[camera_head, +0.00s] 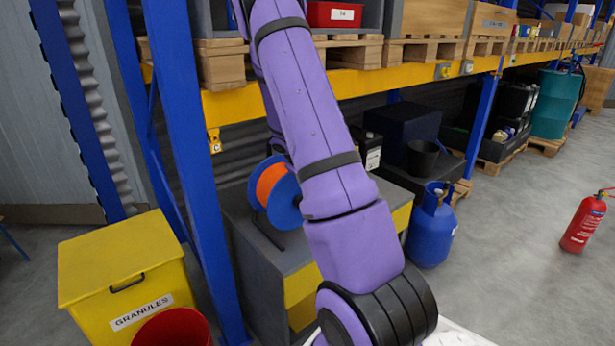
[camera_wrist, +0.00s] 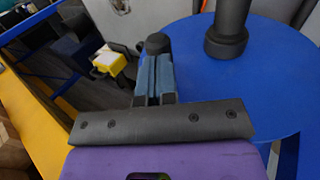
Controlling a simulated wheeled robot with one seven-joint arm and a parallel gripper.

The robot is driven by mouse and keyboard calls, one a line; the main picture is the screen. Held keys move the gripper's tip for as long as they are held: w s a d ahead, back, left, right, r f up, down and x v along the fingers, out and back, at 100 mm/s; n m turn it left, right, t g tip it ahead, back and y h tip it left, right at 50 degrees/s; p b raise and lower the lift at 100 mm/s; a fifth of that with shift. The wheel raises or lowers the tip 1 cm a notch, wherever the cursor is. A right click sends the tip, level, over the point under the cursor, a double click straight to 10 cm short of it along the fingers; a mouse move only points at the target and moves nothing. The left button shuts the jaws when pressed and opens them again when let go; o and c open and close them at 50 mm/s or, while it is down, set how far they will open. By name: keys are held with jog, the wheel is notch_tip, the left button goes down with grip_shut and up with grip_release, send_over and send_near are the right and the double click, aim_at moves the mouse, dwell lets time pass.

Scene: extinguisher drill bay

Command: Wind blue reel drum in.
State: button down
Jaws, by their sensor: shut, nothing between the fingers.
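The blue reel drum (camera_head: 284,203) has blue flanges and an orange middle. In the head view it stands on a grey cabinet, partly hidden by my purple arm. In the wrist view its blue flange (camera_wrist: 262,85) fills the right side, and a dark upright handle (camera_wrist: 228,35) stands out from it. My gripper (camera_wrist: 156,72) is shut and empty, left of the handle and apart from it. A dark rounded piece shows at the fingertips; I cannot tell what it belongs to. My gripper does not show in the head view.
A blue rack post (camera_head: 195,180) stands left of the drum. A yellow granules bin (camera_head: 125,265) and red bucket (camera_head: 172,328) are at lower left. A blue gas cylinder (camera_head: 432,228) stands right of the cabinet (camera_head: 268,285). A red extinguisher (camera_head: 583,222) stands on open floor.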

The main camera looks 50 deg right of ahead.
jog(key=shift+s+d+f+t+y, duration=0.15)
jog(key=shift+s+d+f+y, duration=0.1)
jog(key=shift+d+y, duration=0.35)
jog(key=shift+s+d+f+t+y, duration=0.15)
jog(key=shift+d+f+y, duration=0.1)
jog(key=shift+d+y, duration=0.35)
jog(key=shift+s+d+f+t+y, duration=0.15)
jog(key=shift+d+f+t+y, duration=0.05)
jog(key=shift+d+f+y, duration=0.65)
jog(key=shift+s+d+f+t+y, duration=0.1)
jog(key=shift+d+f+t+y, duration=0.1)
jog(key=shift+d+f+y, duration=0.65)
jog(key=shift+a, duration=0.1)
jog(key=shift+r, duration=0.15)
notch_tip(320, 180, up, 14)
jog(key=d, duration=0.1)
jog(key=shift+s+d, duration=0.15)
jog(key=shift+d, duration=0.1)
